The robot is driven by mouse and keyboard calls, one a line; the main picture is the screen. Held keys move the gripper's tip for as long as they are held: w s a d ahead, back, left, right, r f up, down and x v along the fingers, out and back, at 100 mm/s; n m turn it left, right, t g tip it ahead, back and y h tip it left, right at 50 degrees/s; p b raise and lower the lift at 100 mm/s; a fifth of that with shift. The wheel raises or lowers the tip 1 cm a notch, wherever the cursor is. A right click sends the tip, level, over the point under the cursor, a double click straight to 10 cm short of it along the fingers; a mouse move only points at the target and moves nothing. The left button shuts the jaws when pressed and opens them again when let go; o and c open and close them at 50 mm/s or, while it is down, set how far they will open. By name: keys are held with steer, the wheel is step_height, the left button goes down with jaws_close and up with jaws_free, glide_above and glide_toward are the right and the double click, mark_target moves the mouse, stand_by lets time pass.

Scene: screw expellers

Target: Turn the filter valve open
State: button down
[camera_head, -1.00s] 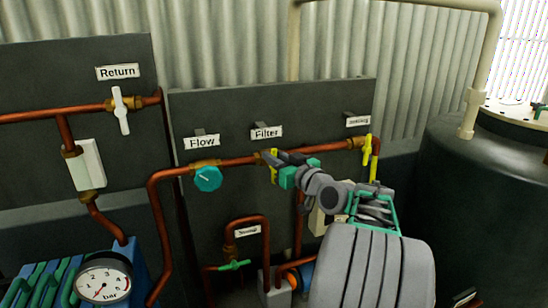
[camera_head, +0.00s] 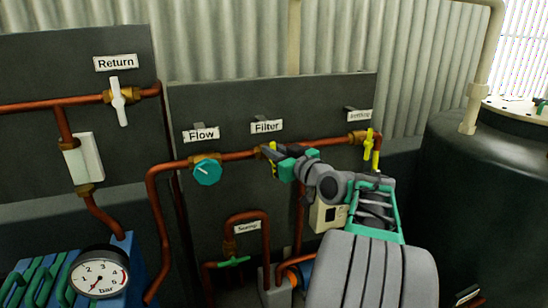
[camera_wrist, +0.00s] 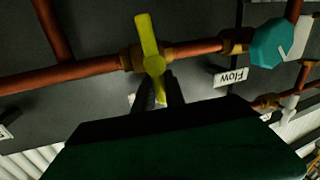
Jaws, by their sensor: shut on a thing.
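The Filter valve has a yellow handle (camera_head: 274,171) on the copper pipe, below the "Filter" label (camera_head: 267,127). In the wrist view the yellow handle (camera_wrist: 149,40) lies crosswise to the pipe, slightly tilted, with its brass body (camera_wrist: 131,58) behind it. My gripper (camera_head: 270,155) reaches it from the right and hides part of it. In the wrist view my gripper (camera_wrist: 161,93) has its two dark fingers on either side of one end of the handle, shut on it.
The teal Flow knob (camera_head: 207,172) is on the same pipe to the left. Another yellow valve handle (camera_head: 368,146) is on the right. A white Return handle (camera_head: 119,101), a green handle (camera_head: 233,262) and a pressure gauge (camera_head: 99,272) are nearby. A dark tank (camera_head: 478,200) stands at right.

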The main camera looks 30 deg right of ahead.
steer(key=n+b, duration=0.2)
steer(key=b, duration=0.2)
steer(key=a+f+n+g+b, duration=0.1)
steer(key=n+b, duration=0.1)
steer(key=b, duration=0.3)
steer(key=a+n+h+b, duration=0.1)
steer(key=n+b, duration=0.2)
steer(key=b, duration=0.1)
steer(key=shift+w+f+g+b, duration=0.25)
steer(key=shift+f+g+b, duration=0.05)
steer(key=shift+b, duration=0.1)
steer(key=n+h+b, duration=0.1)
steer(key=n+b, duration=0.1)
steer(key=b, duration=0.1)
steer(key=f+n+g+b, duration=0.1)
steer(key=n+b, duration=0.1)
steer(key=b, duration=0.2)
steer(key=n+h+b, duration=0.1)
steer(key=n+b, duration=0.1)
steer(key=b, duration=0.1)
steer(key=shift+w+a+f+n+h+b, duration=0.1)
steer(key=shift+a+f+n+h+b, duration=0.2)
steer(key=shift+a+n+b, duration=0.1)
steer(key=shift+g, duration=0.3)
steer(key=c, duration=1.4)
jaws_free()
steer(key=shift+r, duration=0.1)
